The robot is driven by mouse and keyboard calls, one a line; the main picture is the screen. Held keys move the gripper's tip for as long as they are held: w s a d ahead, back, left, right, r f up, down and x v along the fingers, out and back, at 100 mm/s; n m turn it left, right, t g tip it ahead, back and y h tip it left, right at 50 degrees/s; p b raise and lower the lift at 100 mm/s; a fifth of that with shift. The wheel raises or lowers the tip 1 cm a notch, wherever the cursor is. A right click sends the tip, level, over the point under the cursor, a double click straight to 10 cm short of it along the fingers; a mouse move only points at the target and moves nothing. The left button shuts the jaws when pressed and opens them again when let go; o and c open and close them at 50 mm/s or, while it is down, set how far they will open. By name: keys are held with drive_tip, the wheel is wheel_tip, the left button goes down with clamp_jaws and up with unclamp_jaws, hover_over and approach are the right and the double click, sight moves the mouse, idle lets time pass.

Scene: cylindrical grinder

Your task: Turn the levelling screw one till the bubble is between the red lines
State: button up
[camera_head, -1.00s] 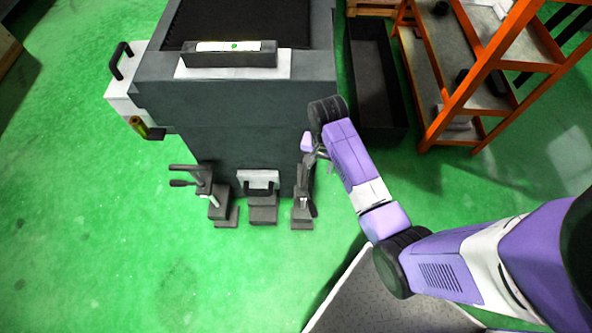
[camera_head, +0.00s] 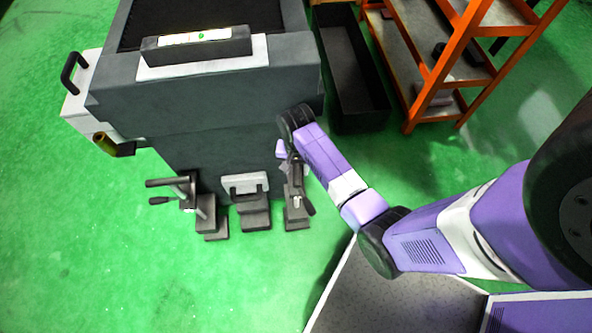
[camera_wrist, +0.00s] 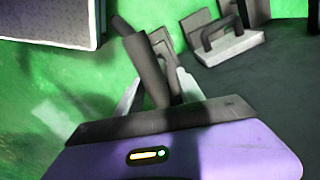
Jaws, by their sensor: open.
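The bubble level (camera_head: 196,47) sits on top of the grinder, with a small green bubble (camera_head: 200,36) near the middle of its bright vial. The red lines are too small to make out. I cannot tell which is screw one. My gripper (camera_head: 289,156) is low at the right foot, partly hidden by my wrist. In the wrist view, my open gripper (camera_wrist: 157,88) has its fingers around a dark handle (camera_wrist: 143,60); contact is unclear.
The grey grinder body (camera_head: 205,105) rises close behind my gripper. A dark open bin (camera_head: 352,70) and an orange shelf (camera_head: 440,75) stand to the right. In the wrist view, another foot's handle (camera_wrist: 222,32) is near. Green floor at left and front is clear.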

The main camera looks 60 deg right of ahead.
drive_tip(key=shift+f, duration=1.2)
clamp_jaws()
idle(0.6)
